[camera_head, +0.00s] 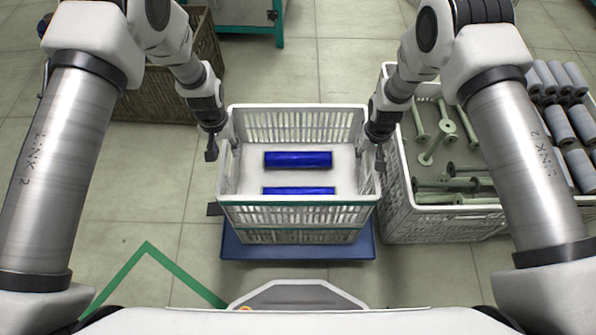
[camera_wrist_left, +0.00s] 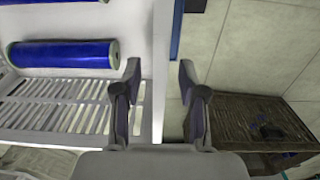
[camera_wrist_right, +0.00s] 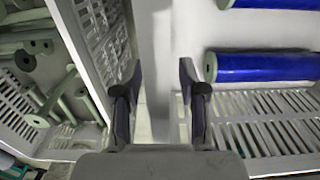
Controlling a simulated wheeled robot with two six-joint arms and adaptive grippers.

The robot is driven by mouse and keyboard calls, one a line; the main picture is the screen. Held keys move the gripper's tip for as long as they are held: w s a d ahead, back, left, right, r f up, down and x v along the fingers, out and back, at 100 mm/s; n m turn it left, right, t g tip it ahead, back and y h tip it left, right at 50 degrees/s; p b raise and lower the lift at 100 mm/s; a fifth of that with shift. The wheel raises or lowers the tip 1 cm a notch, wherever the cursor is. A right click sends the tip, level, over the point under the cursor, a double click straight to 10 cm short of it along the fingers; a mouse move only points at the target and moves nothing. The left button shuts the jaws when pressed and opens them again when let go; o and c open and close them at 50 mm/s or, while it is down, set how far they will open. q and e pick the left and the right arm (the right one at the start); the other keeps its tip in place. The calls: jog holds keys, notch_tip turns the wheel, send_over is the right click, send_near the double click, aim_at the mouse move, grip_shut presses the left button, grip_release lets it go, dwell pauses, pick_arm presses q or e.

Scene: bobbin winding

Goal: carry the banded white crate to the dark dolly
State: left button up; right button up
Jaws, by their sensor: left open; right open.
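The white crate (camera_head: 298,213) with a green band along its front rim stands in the middle of the head view. It holds blue bobbins (camera_head: 298,160) on a pale floor. It appears to sit above another banded crate (camera_head: 300,236), over a blue base (camera_head: 300,252). My left gripper (camera_head: 211,152) is open at the crate's left side; in the left wrist view the wall (camera_wrist_left: 159,95) lies between its fingers. My right gripper (camera_head: 379,162) is open at the right side, its fingers around the wall (camera_wrist_right: 178,60). I cannot make out a dark dolly.
A white crate (camera_head: 400,205) of green empty bobbins stands close on the right, with grey-blue rolls (camera_head: 565,110) beyond. A dark brown woven bin (camera_head: 165,95) stands at back left. A green-framed unit (camera_head: 245,15) is behind. Tiled floor at left is clear, with a green line (camera_head: 150,250).

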pick_arm(q)
grip_shut()
pick_arm(e)
grip_shut()
pick_arm(q)
jog(key=shift+r, duration=0.1)
pick_arm(e)
jog(key=shift+r, duration=0.1)
